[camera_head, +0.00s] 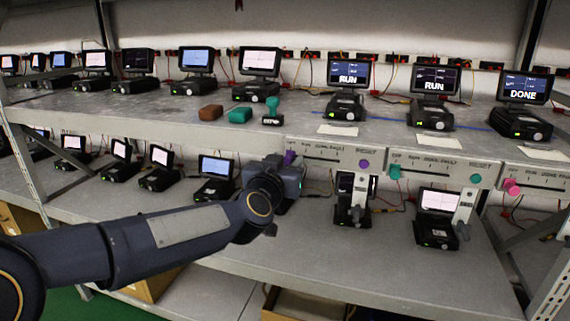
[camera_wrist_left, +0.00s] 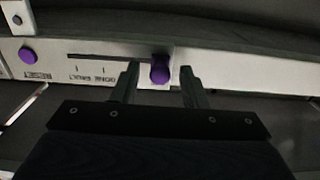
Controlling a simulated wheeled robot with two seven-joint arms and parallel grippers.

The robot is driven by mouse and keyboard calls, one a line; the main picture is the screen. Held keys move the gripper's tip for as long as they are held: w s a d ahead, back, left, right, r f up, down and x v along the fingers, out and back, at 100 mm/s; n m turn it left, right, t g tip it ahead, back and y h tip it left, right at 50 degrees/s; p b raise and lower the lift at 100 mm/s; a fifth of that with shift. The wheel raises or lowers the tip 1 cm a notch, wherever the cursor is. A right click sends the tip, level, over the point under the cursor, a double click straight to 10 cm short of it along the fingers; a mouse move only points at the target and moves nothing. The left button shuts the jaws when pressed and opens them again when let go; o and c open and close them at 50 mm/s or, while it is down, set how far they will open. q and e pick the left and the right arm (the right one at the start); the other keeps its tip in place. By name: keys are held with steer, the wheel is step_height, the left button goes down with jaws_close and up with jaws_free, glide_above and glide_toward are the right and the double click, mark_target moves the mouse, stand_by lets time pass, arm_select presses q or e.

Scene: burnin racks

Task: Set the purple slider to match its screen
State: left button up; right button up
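The purple slider knob (camera_head: 290,158) is at the left end of the slot on its panel (camera_head: 325,152) on the shelf's front edge, partly hidden by my gripper. My left gripper (camera_head: 287,166) is right at it. In the left wrist view the purple slider knob (camera_wrist_left: 160,68) stands between the fingertips of my open left gripper (camera_wrist_left: 159,78), with a gap visible on each side. A round purple button (camera_head: 364,164) is at the panel's right end; it also shows in the left wrist view (camera_wrist_left: 28,55). The screen (camera_head: 349,72) above the panel reads RUN. My right gripper is not in view.
To the right are panels with a teal slider knob (camera_head: 395,172) and a pink slider knob (camera_head: 512,187). Their screens above read RUN (camera_head: 435,80) and DONE (camera_head: 525,89). White brackets (camera_head: 358,192) hang below the shelf edge. Devices with screens fill both shelves.

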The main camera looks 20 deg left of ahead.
mark_target(306, 156)
arm_select(q)
jaws_close()
steer(key=shift+d+r+p, duration=0.15)
steer(key=shift+d+p, duration=0.15)
steer(key=shift+p, duration=0.05)
steer(key=shift+s+d+p, duration=0.1)
steer(key=shift+d+p, duration=0.8)
steer(key=shift+d, duration=0.6)
jaws_free()
